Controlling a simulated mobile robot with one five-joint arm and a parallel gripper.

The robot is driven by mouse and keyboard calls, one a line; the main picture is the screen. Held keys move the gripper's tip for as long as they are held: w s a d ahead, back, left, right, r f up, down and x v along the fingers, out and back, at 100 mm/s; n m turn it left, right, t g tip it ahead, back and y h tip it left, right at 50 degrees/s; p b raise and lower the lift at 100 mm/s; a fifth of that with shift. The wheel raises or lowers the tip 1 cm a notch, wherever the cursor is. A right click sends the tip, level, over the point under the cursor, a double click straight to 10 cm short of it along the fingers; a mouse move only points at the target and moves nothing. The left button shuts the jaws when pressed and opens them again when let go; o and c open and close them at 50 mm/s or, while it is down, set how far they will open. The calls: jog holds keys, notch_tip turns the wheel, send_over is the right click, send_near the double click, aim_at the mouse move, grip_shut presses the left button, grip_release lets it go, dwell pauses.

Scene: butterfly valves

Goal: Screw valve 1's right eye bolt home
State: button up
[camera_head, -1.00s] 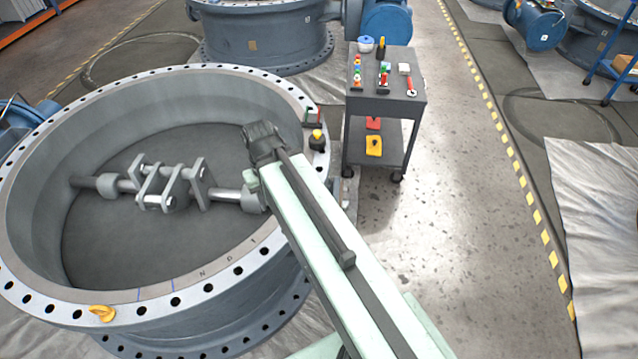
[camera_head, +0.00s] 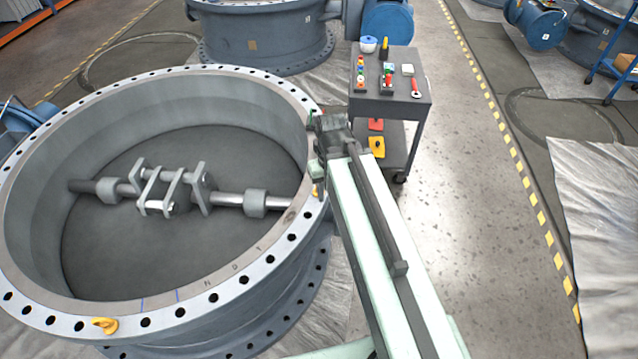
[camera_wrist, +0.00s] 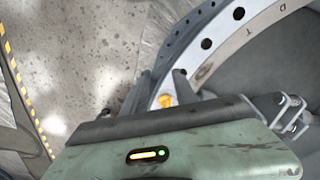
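Valve 1 is the big grey ring body (camera_head: 255,290) at the left, with a bolt-holed flange on top. Its right eye bolt, yellow, shows as a small patch (camera_head: 316,191) on the right side of the flange, mostly hidden by my gripper and arm. In the wrist view the yellow eye bolt (camera_wrist: 165,101) shows between my two fingers. My gripper (camera_wrist: 164,76) is open, with a gap on both sides of the bolt; whether it touches the bolt I cannot tell. In the head view my gripper (camera_head: 316,165) is over the flange's right edge. How far the bolt is screwed in is not visible.
Another yellow eye bolt (camera_head: 105,325) is at the flange's front left. A shaft with lever brackets (camera_head: 170,190) crosses the valve's inside. A tool trolley (camera_head: 418,100) stands behind right.

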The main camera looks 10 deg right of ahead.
jog(key=w+f+n+b, duration=0.1)
jog(key=w+n, duration=0.3)
jog(key=n, duration=0.5)
jog(key=w+f+n+b, duration=0.1)
jog(key=w+n, duration=0.3)
jog(key=n, duration=0.5)
jog(key=w+f+n+b, duration=0.1)
jog(key=w+n, duration=0.3)
jog(key=n, duration=0.5)
jog(key=shift+w+f, duration=0.35)
jog(key=shift+w, duration=0.05)
jog(key=n, duration=0.1)
jog(key=w+n, duration=0.1)
jog(key=shift+n+b, duration=0.3)
jog(key=shift+n, duration=0.1)
notch_tip(320, 180, down, 8)
jog(key=b, duration=0.8)
jog(key=shift+s+f, duration=0.1)
grip_shut()
